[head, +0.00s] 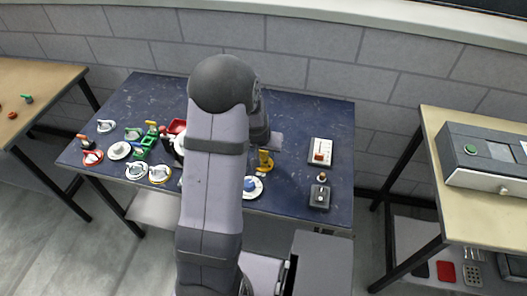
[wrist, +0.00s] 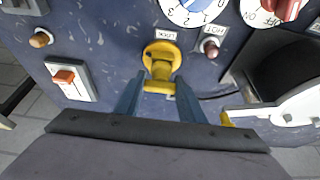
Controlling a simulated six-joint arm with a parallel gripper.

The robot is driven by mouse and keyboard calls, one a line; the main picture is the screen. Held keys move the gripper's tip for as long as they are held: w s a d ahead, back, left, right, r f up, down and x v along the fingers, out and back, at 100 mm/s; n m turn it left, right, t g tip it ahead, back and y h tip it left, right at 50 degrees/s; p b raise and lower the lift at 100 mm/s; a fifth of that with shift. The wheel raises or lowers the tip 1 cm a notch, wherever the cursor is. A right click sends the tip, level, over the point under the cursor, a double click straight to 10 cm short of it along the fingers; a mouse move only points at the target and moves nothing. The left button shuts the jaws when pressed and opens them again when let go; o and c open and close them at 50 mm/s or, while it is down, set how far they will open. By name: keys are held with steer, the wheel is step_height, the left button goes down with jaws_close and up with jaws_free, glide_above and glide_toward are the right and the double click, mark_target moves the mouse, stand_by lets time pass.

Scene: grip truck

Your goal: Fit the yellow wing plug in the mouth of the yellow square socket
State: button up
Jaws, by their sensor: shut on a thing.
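The yellow wing plug (wrist: 158,84) is between the two blue-grey fingers of my gripper (wrist: 160,80) in the wrist view, and the jaws are shut on its wing. The yellow square socket (wrist: 150,50) has a round flange on the dark blue panel, below a small white label. The plug's stem lines up over the socket and covers its mouth. I cannot tell how deep the stem sits. In the head view the yellow socket (head: 268,167) shows just right of my arm, and my gripper is mostly hidden there.
An orange rocker switch (wrist: 66,80) is at left. In the head view, several coloured parts crowd the table's left side.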

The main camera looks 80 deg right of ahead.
steer(key=shift+f, duration=0.1)
steer(key=o, duration=1.5)
steer(key=shift+r+p, duration=3.05)
steer(key=shift+r, duration=0.75)
steer(key=shift+f, duration=0.1)
